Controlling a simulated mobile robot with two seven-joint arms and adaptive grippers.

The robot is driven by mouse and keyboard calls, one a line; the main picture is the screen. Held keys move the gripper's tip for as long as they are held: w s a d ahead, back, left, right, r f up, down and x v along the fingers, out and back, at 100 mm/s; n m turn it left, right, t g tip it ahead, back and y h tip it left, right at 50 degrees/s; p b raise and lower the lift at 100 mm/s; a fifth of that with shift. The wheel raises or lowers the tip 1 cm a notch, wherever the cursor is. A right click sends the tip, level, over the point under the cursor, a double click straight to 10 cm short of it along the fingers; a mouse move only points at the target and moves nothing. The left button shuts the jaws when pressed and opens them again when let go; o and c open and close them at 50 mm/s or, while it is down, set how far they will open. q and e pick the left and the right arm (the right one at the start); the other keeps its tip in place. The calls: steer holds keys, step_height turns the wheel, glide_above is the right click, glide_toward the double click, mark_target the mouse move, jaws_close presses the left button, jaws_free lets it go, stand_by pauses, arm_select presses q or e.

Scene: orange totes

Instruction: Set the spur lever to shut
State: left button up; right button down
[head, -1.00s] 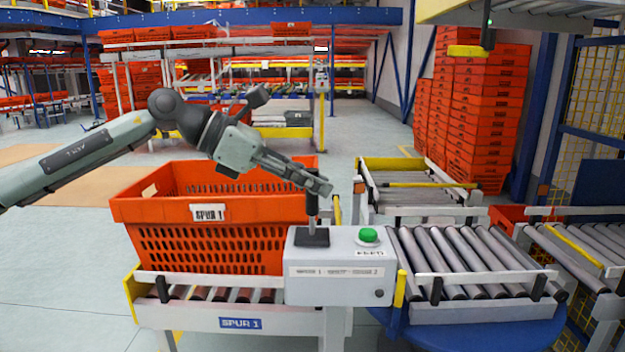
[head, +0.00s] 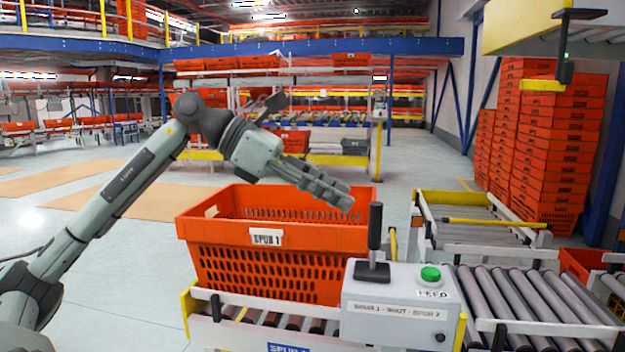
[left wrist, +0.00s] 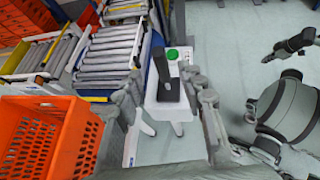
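The spur lever (head: 375,228) is a black handle on a dark base plate, on top of a grey control box (head: 400,308) labelled "SPUR 1 - SHUT - SPUR 2". It stands about upright in the head view. My left gripper (head: 346,198) is up and left of the handle, its fingertips apart from it. In the left wrist view the lever (left wrist: 165,78) shows beyond the gap between the spread, empty fingers (left wrist: 163,103).
A green button (head: 430,274) sits on the box right of the lever. An orange tote (head: 270,265) marked SPUR 1 stands on rollers close on the left. Roller conveyors (head: 540,305) run to the right. Stacked orange totes (head: 550,140) stand behind.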

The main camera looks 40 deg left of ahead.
arm_select(q)
steer(key=v, duration=0.4)
steer(key=shift+r, duration=0.1)
stand_by(0.4)
